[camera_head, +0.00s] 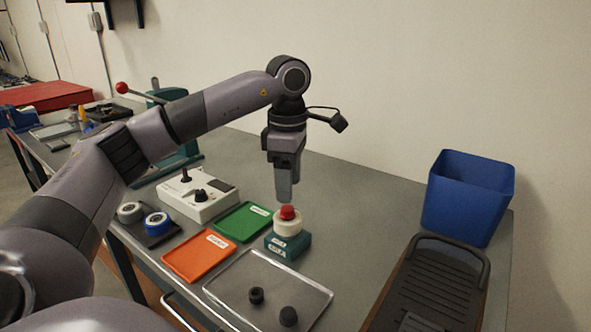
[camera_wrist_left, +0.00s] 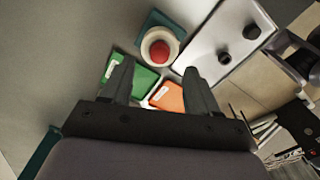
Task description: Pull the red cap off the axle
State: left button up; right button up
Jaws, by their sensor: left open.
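The red cap (camera_head: 287,212) sits on top of a white round part (camera_head: 287,226) on a teal block (camera_head: 298,243). No axle shows apart from the cap. My left gripper (camera_head: 284,192) points down just above and behind the cap in the head view. In the left wrist view the red cap (camera_wrist_left: 159,50) lies beyond the two spread fingertips of the left gripper (camera_wrist_left: 156,68), roughly centred between them. The left gripper is open and empty. My right gripper is in neither view.
A green tray (camera_head: 243,222), an orange tray (camera_head: 199,255) and a white control box (camera_head: 197,196) stand to the left. A clear tray (camera_head: 225,287) with two dark knobs is in front. A blue bin (camera_head: 467,197) and a black ribbed tray (camera_head: 431,289) are at right.

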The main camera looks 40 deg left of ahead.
aim_at(289, 208)
pick_arm(q)
jog(key=shift+f, duration=2.65)
grip_shut()
